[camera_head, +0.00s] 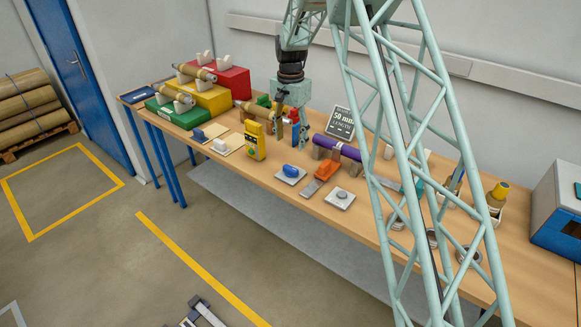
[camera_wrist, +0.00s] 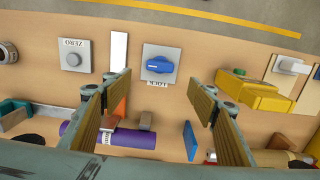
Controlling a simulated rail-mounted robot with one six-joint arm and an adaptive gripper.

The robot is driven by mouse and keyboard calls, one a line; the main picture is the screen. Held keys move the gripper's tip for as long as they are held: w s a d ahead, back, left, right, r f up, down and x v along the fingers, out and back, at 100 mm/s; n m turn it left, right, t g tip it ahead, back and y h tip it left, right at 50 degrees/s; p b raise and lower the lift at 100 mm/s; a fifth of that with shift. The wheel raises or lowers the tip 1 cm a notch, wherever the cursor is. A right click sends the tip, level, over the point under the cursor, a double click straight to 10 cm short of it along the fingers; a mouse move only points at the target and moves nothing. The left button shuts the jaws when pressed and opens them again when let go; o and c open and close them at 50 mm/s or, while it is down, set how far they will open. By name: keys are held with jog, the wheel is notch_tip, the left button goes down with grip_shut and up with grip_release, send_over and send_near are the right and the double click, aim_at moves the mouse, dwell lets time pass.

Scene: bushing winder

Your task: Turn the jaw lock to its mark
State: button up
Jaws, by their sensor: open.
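The jaw lock is a blue knob (camera_wrist: 159,66) on a pale square plate (camera_wrist: 158,80) lettered LOCK. Its elongated grip lies roughly crosswise in the wrist view. In the head view the blue knob (camera_head: 291,171) sits near the bench's front edge. I cannot make out its mark clearly. My gripper (camera_wrist: 158,98) is open and empty, its two wood-coloured fingers apart, with the knob showing beyond the gap between them. In the head view my gripper (camera_head: 292,130) hangs over the bench, behind the knob and apart from it.
A ZERO plate with a round button (camera_wrist: 72,59) lies left of the lock in the wrist view. A yellow device (camera_head: 254,141) stands left of the lock in the head view. An orange block (camera_head: 327,169) and a purple roll (camera_head: 338,147) lie to the right.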

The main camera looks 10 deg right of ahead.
aim_at(291, 168)
jog(key=shift+f, duration=6.8)
jog(key=shift+c, duration=0.7)
jog(key=c, duration=0.7)
